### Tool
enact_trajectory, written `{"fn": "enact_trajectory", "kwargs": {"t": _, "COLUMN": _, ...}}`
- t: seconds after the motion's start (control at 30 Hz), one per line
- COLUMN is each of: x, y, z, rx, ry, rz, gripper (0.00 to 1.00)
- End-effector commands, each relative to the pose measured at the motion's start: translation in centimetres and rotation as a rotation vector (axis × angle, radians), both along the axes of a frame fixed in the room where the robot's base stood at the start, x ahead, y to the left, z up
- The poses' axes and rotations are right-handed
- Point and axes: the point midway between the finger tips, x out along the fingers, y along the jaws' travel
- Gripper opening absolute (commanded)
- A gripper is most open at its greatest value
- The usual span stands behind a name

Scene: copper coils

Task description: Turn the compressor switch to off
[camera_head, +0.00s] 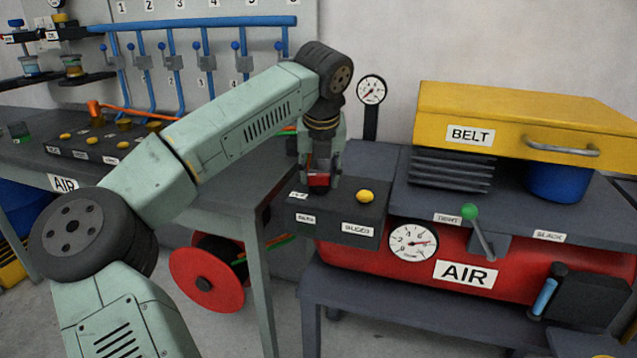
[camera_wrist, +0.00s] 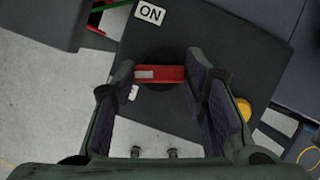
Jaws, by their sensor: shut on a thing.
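The compressor switch is a red handle on a dark round base (camera_wrist: 160,72), on top of a dark control box (camera_head: 345,214). In the head view its red part (camera_head: 318,180) shows between my fingers. My gripper (camera_wrist: 158,74) points down over it and is shut on the handle, one finger at each end. A white mark on the handle lies at its left end in the wrist view. An ON label (camera_wrist: 150,13) sits on the box top beyond the handle. A small white label (camera_wrist: 133,92) is partly hidden by the left finger; I cannot read it.
A yellow button (camera_head: 365,196) is right of the switch on the same box. The red AIR tank (camera_head: 520,278), a gauge (camera_head: 413,242) and a green-knobbed lever (camera_head: 470,212) are to the right. A yellow BELT box (camera_head: 500,105) stands behind. A workbench (camera_head: 215,187) is left.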

Motion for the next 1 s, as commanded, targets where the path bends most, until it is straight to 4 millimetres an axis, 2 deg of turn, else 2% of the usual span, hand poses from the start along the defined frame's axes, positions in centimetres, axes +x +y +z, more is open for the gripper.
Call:
{"fn": "enact_trajectory", "kwargs": {"t": 0.4, "x": 0.05, "y": -0.21, "z": -0.07, "rx": 0.001, "ry": 0.0, "rz": 0.269, "gripper": 0.12}}
{"fn": "enact_trajectory", "kwargs": {"t": 1.0, "x": 0.05, "y": -0.19, "z": 0.03, "rx": 0.0, "ry": 0.001, "rz": 0.345, "gripper": 0.12}}
